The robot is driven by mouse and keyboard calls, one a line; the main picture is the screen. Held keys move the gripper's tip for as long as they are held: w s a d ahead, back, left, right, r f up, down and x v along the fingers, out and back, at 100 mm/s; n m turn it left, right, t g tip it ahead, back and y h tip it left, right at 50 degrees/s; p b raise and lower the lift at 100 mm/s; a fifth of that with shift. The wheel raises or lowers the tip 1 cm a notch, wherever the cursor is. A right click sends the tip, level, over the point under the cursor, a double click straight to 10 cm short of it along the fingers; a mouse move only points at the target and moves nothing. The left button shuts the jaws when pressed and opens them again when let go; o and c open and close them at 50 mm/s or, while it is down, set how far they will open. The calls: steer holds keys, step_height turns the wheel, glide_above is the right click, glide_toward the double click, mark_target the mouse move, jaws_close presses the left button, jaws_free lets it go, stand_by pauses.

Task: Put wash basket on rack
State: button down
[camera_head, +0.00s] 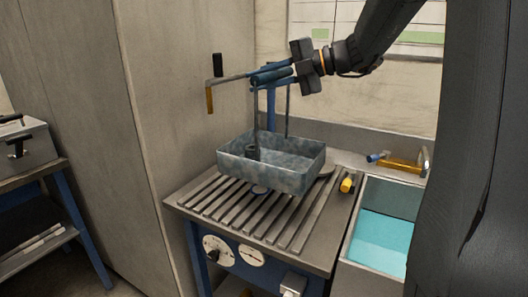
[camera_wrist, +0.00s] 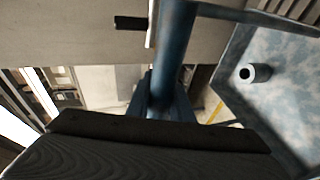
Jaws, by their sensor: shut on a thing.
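The wash basket (camera_head: 290,178) is a mottled blue-grey open box with thin uprights rising to a blue handle bar (camera_head: 270,74). My gripper (camera_head: 298,69) is shut on this handle, above the basket. The basket is roughly level over the rear part of the rack (camera_head: 225,207), a slatted metal top. I cannot tell whether its underside touches the slats. The wrist view shows the basket's inside (camera_wrist: 290,85) at right and the blue handle (camera_wrist: 172,60) at centre. A small dark hollow cylinder (camera_wrist: 257,72) is inside the basket.
A sink with blue-green liquid (camera_head: 382,240) and a brass tap (camera_head: 400,165) lies right of the rack. A yellow-capped item (camera_head: 347,184) stands at the rack's right edge. A tall grey panel (camera_head: 175,90) rises at left. The rack's front slats are clear.

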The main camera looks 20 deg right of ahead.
step_height(320, 180, down, 9)
steer(key=p, duration=0.1)
steer(key=shift+f, duration=0.15)
stand_by(0.3)
steer(key=shift+f, duration=0.1)
steer(key=c, duration=1.6)
jaws_free()
steer(key=b+v, duration=0.2)
steer(key=v, duration=1)
steer(key=shift+s, duration=0.1)
